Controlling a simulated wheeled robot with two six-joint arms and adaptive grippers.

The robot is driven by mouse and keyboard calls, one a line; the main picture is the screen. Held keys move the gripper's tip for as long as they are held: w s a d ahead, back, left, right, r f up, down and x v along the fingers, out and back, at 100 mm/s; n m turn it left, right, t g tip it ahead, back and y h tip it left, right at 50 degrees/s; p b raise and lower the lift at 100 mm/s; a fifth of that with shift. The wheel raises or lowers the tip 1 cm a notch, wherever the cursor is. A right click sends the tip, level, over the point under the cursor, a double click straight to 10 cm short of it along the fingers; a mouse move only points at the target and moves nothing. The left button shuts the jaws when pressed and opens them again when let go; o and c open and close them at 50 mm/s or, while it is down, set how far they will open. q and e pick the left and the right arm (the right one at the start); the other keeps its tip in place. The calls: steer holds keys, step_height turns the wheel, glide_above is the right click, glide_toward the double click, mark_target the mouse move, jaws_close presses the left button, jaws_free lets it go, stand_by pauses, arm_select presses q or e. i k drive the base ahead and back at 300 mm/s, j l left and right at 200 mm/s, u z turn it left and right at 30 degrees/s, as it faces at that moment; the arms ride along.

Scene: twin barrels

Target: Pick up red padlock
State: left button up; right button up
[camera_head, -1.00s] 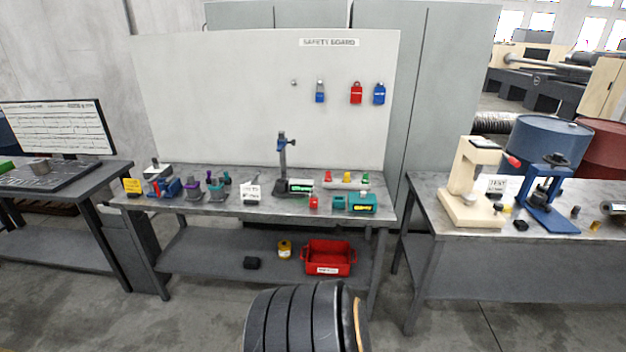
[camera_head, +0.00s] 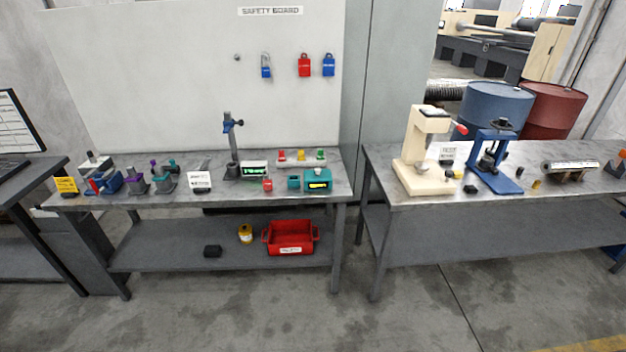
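A red padlock (camera_head: 304,66) hangs on the white safety board (camera_head: 190,85), between two blue padlocks. One blue padlock (camera_head: 266,68) with a tall shackle hangs to its left, and another blue padlock (camera_head: 328,66) hangs close to its right. An empty peg (camera_head: 237,58) is at the left of the row. Neither of my grippers shows in the head view.
A grey workbench (camera_head: 230,198) stands below the board, with small tools, a stand (camera_head: 231,140) and a teal device (camera_head: 317,180) on it. Its lower shelf holds a red bin (camera_head: 291,238). A second bench (camera_head: 400,200) is at the right, past a gap. The floor in front (camera_head: 230,315) is clear.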

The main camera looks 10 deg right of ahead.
mark_target(267, 185)
steer(key=u, duration=4.1)
steer(key=z, duration=4.1)
steer(key=i+l+z, duration=0.15)
steer(key=i+z, duration=0.2)
steer(key=i, duration=0.35)
steer(key=i+z, duration=0.35)
steer(key=i, duration=0.35)
